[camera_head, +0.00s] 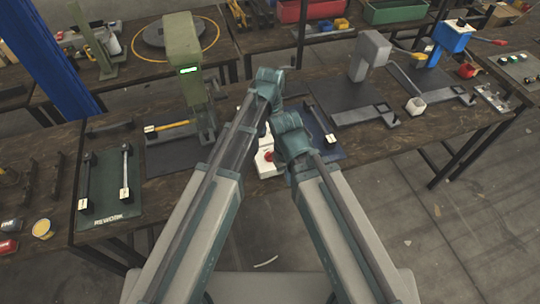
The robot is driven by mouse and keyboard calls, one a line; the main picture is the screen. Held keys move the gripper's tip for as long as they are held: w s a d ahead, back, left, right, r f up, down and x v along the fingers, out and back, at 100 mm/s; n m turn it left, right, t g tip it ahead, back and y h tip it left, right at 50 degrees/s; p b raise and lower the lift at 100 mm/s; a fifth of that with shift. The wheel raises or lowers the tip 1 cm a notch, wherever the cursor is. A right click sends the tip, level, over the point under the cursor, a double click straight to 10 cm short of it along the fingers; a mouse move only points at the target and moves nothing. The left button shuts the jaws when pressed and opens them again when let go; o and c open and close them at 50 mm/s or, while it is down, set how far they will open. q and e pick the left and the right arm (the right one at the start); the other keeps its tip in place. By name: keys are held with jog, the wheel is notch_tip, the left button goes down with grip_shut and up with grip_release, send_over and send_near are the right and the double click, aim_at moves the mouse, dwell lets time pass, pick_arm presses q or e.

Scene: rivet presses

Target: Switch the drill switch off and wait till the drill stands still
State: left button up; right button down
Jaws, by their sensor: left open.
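A small white box with a red button (265,160), which looks like the drill switch, sits at the table's front edge, partly hidden by my arms. My left gripper (262,131) is mostly hidden behind my arm links, close to the box; it is open, and I cannot tell whether it touches the box. My right gripper is hidden behind its own arm. A green column machine (183,62) with a lit green display stands behind left; I cannot tell whether it is the drill or whether anything turns.
A grey press (369,55) and a blue press (450,38) stand at right. Red and green bins line the back table.

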aim_at(270, 151)
pick_arm(q)
notch_tip(270, 151, down, 10)
jog(key=b, duration=0.9)
jog(key=shift+r, duration=0.1)
jog(key=shift+c, duration=0.3)
grip_shut()
jog(key=n, duration=1.3)
jog(key=shift+n, duration=0.4)
